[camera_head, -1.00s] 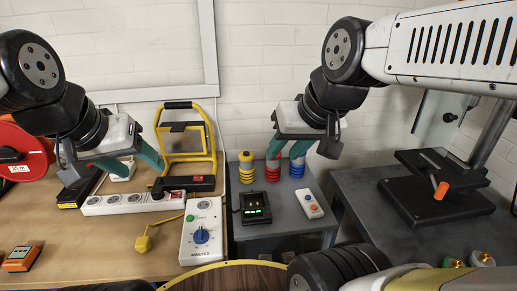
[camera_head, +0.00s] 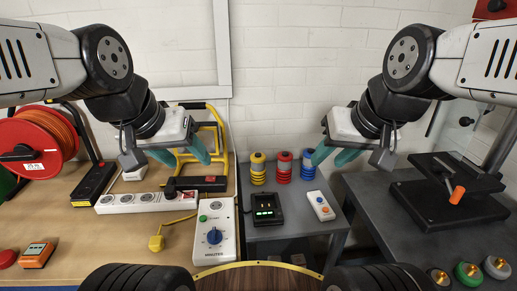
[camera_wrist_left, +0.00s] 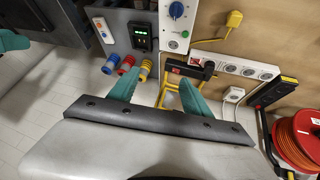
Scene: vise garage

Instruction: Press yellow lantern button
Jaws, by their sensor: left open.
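The yellow lantern (camera_head: 258,170) stands upright on the grey bench, leftmost in a row with a red lantern (camera_head: 283,168) and a blue lantern (camera_head: 307,170). In the left wrist view the yellow lantern (camera_wrist_left: 146,67) shows near the left fingertips, apart from them. No separate button can be made out on it. My left gripper (camera_head: 190,161) is open and empty, left of the yellow lantern, in front of the yellow work-light frame (camera_head: 224,140). My right gripper (camera_head: 327,163) is open and empty, just right of the blue lantern.
A black device with green lights (camera_head: 263,210) and a white remote (camera_head: 321,205) lie before the lanterns. A white timer box (camera_head: 214,232), power strip (camera_head: 133,203) and red cable reel (camera_head: 35,145) are on the wooden bench. A black vise (camera_head: 440,200) stands at right.

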